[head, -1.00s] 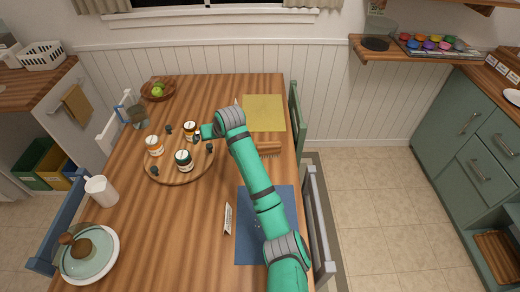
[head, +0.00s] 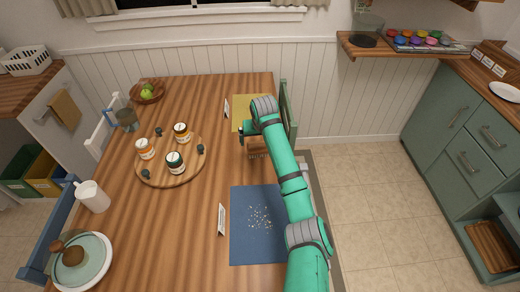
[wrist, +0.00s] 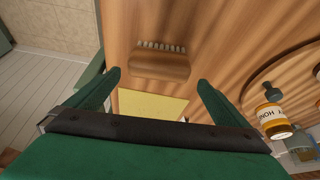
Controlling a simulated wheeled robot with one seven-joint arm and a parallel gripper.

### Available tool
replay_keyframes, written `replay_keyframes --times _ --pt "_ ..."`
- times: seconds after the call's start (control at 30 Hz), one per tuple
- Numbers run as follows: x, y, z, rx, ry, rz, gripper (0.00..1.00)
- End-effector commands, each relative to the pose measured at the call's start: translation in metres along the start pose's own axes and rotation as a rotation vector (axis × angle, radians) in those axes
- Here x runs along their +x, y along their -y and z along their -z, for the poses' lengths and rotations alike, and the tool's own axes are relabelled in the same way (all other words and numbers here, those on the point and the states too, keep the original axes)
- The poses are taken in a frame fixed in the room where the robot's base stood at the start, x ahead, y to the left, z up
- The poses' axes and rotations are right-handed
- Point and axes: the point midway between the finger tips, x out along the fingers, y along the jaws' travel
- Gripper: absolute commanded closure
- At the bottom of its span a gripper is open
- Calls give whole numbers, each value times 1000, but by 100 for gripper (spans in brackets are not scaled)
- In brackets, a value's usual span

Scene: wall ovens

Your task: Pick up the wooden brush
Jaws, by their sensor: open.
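The wooden brush (wrist: 158,66) lies on the table in the wrist view, with its pale bristles toward the top of the picture. In the head view the brush (head: 256,155) is partly hidden behind my arm. My gripper (wrist: 158,80) is open and empty, its two green fingers spread wider than the brush. In the wrist view the brush appears between and just beyond the fingertips, apart from them. In the head view my gripper (head: 246,132) is over the table near the brush, mostly hidden by the arm.
A yellow mat (head: 240,113) lies behind the brush and a blue mat (head: 243,235) with crumbs lies in front. A round wooden board (head: 167,178) with jars stands to the left. A green chair (head: 285,100) is at the table's right edge.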

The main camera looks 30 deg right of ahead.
Motion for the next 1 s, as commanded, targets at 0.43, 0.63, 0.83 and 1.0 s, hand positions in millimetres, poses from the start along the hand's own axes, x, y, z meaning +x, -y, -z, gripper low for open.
replay_keyframes --times 0.43,0.63,0.83,1.0 --pt "44 -3 -4 1 0 0 0" --pt "44 -3 -4 1 0 0 7" --pt "44 -3 -4 1 0 0 39" --pt "44 -3 -4 1 0 0 38"
